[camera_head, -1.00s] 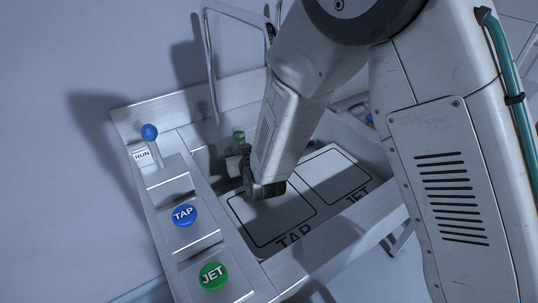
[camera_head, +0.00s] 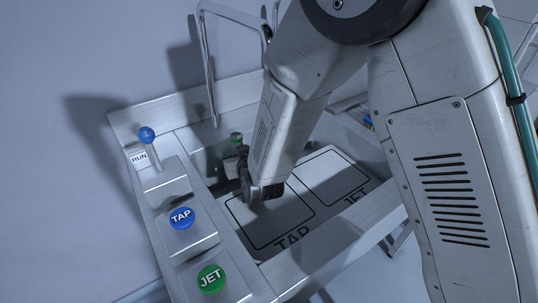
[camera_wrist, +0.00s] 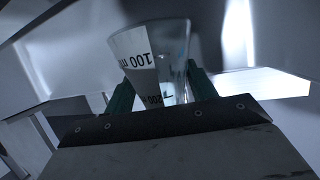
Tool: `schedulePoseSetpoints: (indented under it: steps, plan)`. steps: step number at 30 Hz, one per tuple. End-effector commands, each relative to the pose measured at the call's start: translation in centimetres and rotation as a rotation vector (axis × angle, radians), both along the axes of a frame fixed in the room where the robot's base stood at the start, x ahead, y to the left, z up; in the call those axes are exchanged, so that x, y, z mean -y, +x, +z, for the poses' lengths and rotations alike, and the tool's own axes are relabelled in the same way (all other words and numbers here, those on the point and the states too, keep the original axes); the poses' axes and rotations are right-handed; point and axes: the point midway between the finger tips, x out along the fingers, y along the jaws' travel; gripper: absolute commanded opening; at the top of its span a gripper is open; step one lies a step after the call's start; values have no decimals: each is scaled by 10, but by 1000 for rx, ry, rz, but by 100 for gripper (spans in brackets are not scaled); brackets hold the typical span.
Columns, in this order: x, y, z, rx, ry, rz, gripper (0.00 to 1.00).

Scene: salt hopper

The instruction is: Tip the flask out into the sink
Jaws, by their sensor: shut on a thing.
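The flask (camera_wrist: 174,62) is clear glass with a white label marked 100 ml and 200. The lettering reads upside down in the wrist view. My gripper (camera_wrist: 160,82) is shut on it, with a dark green finger on each side. In the head view my gripper (camera_head: 238,162) is over the left back part of the sink (camera_head: 345,232), partly hidden by my arm. The flask cannot be made out clearly there, and I cannot tell its tilt or whether liquid is in it.
The panel on the left carries a blue TAP button (camera_head: 181,217), a green JET button (camera_head: 210,279) and a blue-knobbed RUN lever (camera_head: 148,137). A bent metal pipe (camera_head: 207,70) stands behind. Outlined TAP and JET areas mark the sink floor.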

Motion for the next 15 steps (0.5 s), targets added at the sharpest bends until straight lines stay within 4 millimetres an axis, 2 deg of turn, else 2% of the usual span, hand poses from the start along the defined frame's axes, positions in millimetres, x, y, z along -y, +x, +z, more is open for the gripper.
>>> schedulePoseSetpoints:
  steps: [15]
  plan:
    - [5, 4, -12, -120, 175, -3, 26]
